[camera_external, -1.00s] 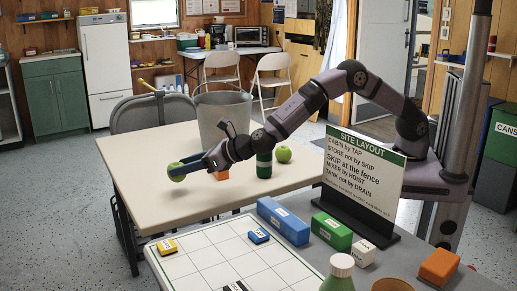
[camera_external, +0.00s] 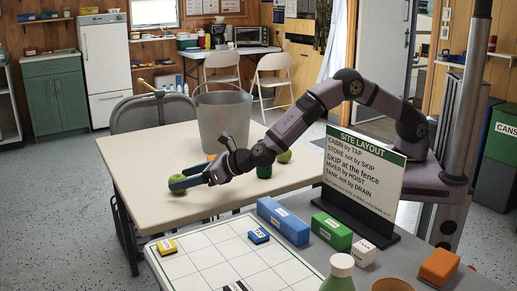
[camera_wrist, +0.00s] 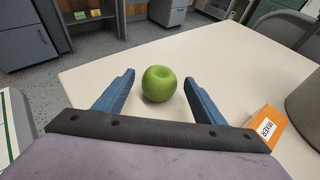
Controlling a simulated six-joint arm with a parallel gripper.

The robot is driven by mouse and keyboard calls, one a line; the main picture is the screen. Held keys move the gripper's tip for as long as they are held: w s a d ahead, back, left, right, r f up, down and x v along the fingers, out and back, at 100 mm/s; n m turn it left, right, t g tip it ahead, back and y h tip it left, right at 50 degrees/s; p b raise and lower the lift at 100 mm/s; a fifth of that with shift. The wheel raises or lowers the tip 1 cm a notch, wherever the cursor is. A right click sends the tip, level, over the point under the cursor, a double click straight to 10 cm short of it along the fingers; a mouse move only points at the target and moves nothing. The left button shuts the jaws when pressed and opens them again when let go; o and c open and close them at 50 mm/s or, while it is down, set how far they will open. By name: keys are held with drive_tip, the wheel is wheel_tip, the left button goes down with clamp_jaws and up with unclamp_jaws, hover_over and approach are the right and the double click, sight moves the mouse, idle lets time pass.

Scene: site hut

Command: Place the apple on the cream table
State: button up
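A green apple (camera_external: 177,183) sits on the cream table (camera_external: 150,200) near its left side. In the wrist view the apple (camera_wrist: 159,83) is between my two blue fingertips, with a gap on each side. My gripper (camera_external: 184,182) is open, low over the table, with its fingers around the apple; it also shows in the wrist view (camera_wrist: 159,78). The far finger is partly hidden in the external view. A second green apple (camera_external: 284,156) is on the table behind my arm.
An orange block labelled MIXER (camera_wrist: 267,128) stands right of the fingers in the wrist view. A grey bucket (camera_external: 223,115) and a dark green can (camera_external: 264,171) are also on the table. The table's front left is clear. A sign (camera_external: 362,175) stands at right.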

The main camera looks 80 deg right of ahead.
sight(183, 178)
drive_tip(key=shift+r, duration=0.1)
drive_tip(key=shift+r, duration=0.1)
drive_tip(key=shift+s+r, duration=0.15)
drive_tip(key=shift+s, duration=0.35)
drive_tip(key=v, duration=0.3)
drive_tip(key=shift+s+r+b, duration=0.15)
drive_tip(key=shift+s+b, duration=0.05)
drive_tip(key=shift+b, duration=0.1)
wheel_tip(183, 178, up, 7)
drive_tip(key=shift+s+p, duration=0.2)
drive_tip(key=shift+p, duration=0.2)
drive_tip(key=shift+d+r, duration=0.1)
drive_tip(key=shift+r, duration=0.05)
